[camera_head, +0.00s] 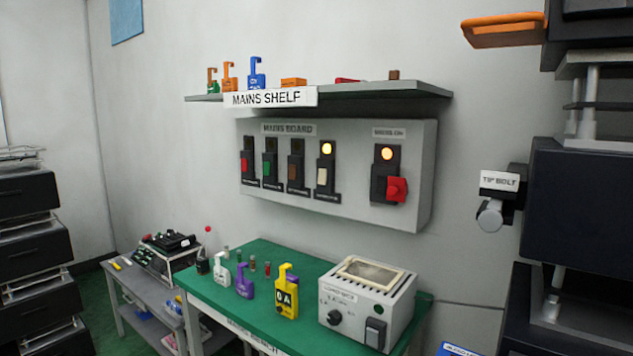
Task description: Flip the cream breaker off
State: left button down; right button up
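The cream breaker (322,177) sits at the right end of a row of breakers on the grey mains board (424,170) on the wall. A round lamp (326,149) just above its cream lever glows yellow. The red (245,166), green (269,168) and brown (294,172) breakers stand to its left, with no lit lamp showing. To its right is a larger switch with a red knob (397,189) and a glowing lamp (387,154). Neither of my grippers is in view.
The mains shelf (420,88) juts out above the board and carries padlocks. Below stands a green-topped bench (225,292) with padlocks and a grey box (368,306). Dark cabinets (570,210) and a tip bolt (490,215) are at right. The space before the board looks clear.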

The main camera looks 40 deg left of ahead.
aim_at(322, 173)
jog(key=j+z, duration=0.3)
jog(key=j, duration=1.2)
